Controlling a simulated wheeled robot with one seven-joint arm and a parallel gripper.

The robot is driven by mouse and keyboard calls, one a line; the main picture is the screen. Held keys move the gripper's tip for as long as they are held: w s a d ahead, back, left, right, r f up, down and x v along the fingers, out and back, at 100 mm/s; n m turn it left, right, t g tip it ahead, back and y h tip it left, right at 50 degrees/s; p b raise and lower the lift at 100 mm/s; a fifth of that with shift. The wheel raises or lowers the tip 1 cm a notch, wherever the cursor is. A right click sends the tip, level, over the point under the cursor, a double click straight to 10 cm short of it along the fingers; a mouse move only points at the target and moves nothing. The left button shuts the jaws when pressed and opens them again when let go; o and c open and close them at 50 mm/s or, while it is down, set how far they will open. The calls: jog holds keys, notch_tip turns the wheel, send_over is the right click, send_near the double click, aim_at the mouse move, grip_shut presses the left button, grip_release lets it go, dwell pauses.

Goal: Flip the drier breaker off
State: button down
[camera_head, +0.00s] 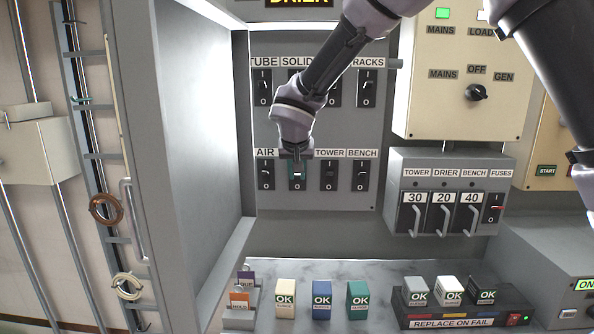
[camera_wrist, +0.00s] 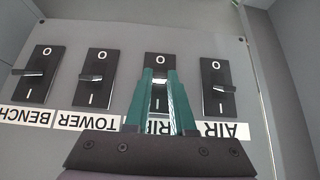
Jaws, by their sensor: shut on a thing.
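The drier breaker (camera_head: 297,187) is the second switch in the lower row of the breaker panel, between the AIR and TOWER breakers. My gripper (camera_head: 297,170) is in front of it and hides its label in the head view. In the wrist view, the picture is upside down, and the drier breaker's plate (camera_wrist: 160,60) shows its O end beyond the fingertips. The green fingers of my gripper (camera_wrist: 160,82) are shut on its pale lever, which shows between the tips. Its label is mostly covered. Which way the lever is tilted is hard to tell.
The AIR breaker (camera_wrist: 217,86) and TOWER breaker (camera_wrist: 96,78) sit close on either side. An open cabinet door (camera_head: 195,150) stands to the left. A fuse box (camera_head: 445,190) is to the right. Several OK-marked fuses stand on the marble shelf (camera_head: 330,268) below.

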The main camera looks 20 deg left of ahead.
aim_at(297, 181)
jog(key=shift+s+f+t+y, duration=0.35)
jog(key=shift+f+t, duration=0.15)
jog(key=shift+t, duration=0.7)
jog(key=shift+d+f+t+y, duration=0.1)
jog(key=shift+f+t+y, duration=0.25)
jog(key=shift+t, duration=0.65)
jog(key=shift+f+t+y, duration=0.15)
jog(key=shift+f+t, duration=0.25)
jog(key=shift+t, duration=0.55)
jog(key=shift+f+t+y, duration=0.15)
jog(key=shift+f+t, duration=0.25)
jog(key=shift+t, duration=0.55)
jog(key=shift+w, duration=0.1)
jog(key=c, duration=0.8)
grip_release()
jog(key=shift+o, duration=0.2)
jog(key=v, duration=1)
jog(key=shift+s, duration=0.45)
